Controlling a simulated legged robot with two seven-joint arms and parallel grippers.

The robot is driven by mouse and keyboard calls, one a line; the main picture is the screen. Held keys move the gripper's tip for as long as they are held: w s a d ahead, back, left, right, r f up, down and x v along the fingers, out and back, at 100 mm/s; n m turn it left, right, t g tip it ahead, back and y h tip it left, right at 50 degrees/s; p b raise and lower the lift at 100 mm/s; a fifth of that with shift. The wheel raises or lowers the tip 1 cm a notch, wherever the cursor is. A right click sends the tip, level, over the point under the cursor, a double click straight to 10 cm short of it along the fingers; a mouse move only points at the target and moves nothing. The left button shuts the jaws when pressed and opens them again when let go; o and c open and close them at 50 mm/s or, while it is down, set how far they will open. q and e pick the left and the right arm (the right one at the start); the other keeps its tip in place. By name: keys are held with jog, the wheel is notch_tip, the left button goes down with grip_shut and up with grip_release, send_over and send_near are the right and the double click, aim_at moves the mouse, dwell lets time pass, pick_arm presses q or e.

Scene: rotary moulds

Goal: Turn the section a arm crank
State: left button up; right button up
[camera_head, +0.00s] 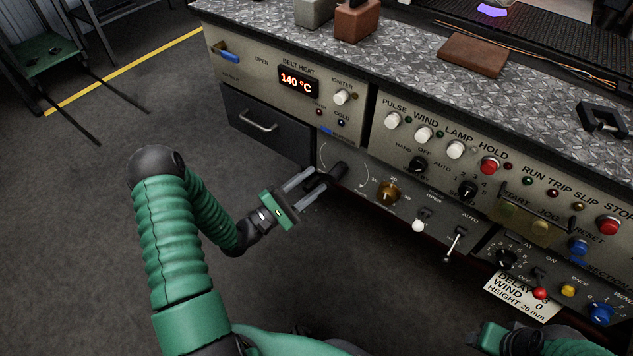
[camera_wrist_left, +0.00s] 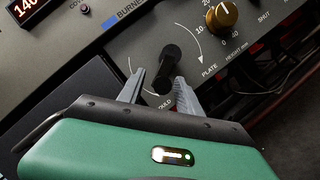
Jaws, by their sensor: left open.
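A black crank handle (camera_head: 332,176) sticks out of the lower grey panel, left of the brass dial. It also shows in the left wrist view (camera_wrist_left: 171,62), where a white arc arrow and the word PLATE are printed on the panel around it. My left gripper (camera_head: 313,180) is open at the crank. In the left wrist view its two grey fingers (camera_wrist_left: 160,80) stand on either side of the black handle, with the handle between them. Whether the fingers touch it I cannot tell. The crank's base is partly hidden behind the handle.
A black drawer (camera_head: 262,125) is at the left. The patterned metal top (camera_head: 400,60) overhangs above.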

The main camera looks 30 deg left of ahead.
pick_arm(q)
jog(key=shift+w+d+r, duration=0.2)
jog(key=shift+w+d, duration=0.2)
jog(key=shift+w, duration=0.1)
jog(key=shift+w+d+r, duration=0.2)
jog(key=shift+w+d, duration=0.15)
jog(key=shift+w, duration=0.1)
jog(key=shift+a+f, duration=0.1)
jog(key=shift+a, duration=0.25)
jog(key=shift+c, duration=1)
grip_shut()
jog(key=shift+d+n+t+p, duration=0.2)
jog(key=shift+n+t+p, duration=0.1)
jog(key=shift+n+p, duration=0.25)
jog(key=shift+d+n+y+p, duration=0.1)
jog(key=shift+n+y+p, duration=0.25)
jog(key=shift+n, duration=0.2)
jog(key=shift+f+n+t, duration=0.25)
jog(key=shift+n+t, duration=0.25)
jog(key=shift+n, duration=0.1)
pick_arm(e)
jog(key=shift+d+r, duration=0.2)
jog(key=shift+r, duration=0.55)
